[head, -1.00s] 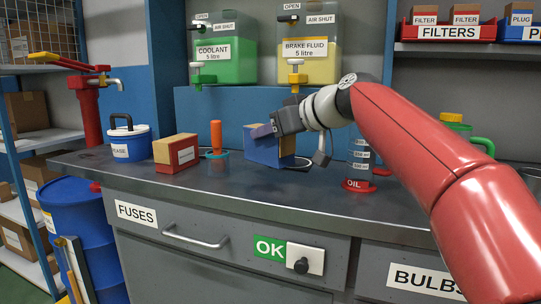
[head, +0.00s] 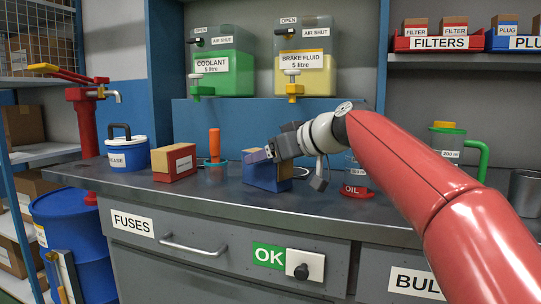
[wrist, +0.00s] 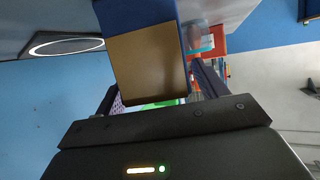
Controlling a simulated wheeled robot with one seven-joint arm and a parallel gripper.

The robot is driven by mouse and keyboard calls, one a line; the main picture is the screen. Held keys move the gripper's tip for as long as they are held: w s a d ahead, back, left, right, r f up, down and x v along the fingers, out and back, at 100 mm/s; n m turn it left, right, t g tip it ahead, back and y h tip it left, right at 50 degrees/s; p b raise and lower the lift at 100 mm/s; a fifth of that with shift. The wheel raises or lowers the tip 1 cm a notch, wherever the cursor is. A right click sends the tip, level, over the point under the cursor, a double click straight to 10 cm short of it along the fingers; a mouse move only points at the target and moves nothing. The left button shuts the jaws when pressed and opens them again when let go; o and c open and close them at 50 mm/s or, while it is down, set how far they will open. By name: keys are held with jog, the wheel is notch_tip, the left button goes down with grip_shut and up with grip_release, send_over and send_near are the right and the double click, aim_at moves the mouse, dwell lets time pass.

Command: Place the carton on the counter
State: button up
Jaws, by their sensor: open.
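A blue carton with a brown top (head: 267,176) stands upright on the grey counter (head: 330,208), in the middle of the head view. My gripper (head: 270,152) is at its top, coming in from the right. In the wrist view the carton (wrist: 150,66) lies between my two spread fingers, its brown face towards the camera. The jaws are open around it; I cannot tell whether a finger still touches it. The carton's far side is hidden.
A red carton (head: 174,164), a blue-and-white tub (head: 127,152) and an orange-handled screwdriver (head: 214,148) stand left of the carton. A red OIL container (head: 356,191) is to the right. Coolant (head: 222,75) and brake fluid (head: 305,75) tanks are behind. The front counter strip is clear.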

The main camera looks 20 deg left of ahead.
jog(key=b+v, duration=0.1)
jog(key=v, duration=1.1)
jog(key=shift+r, duration=0.2)
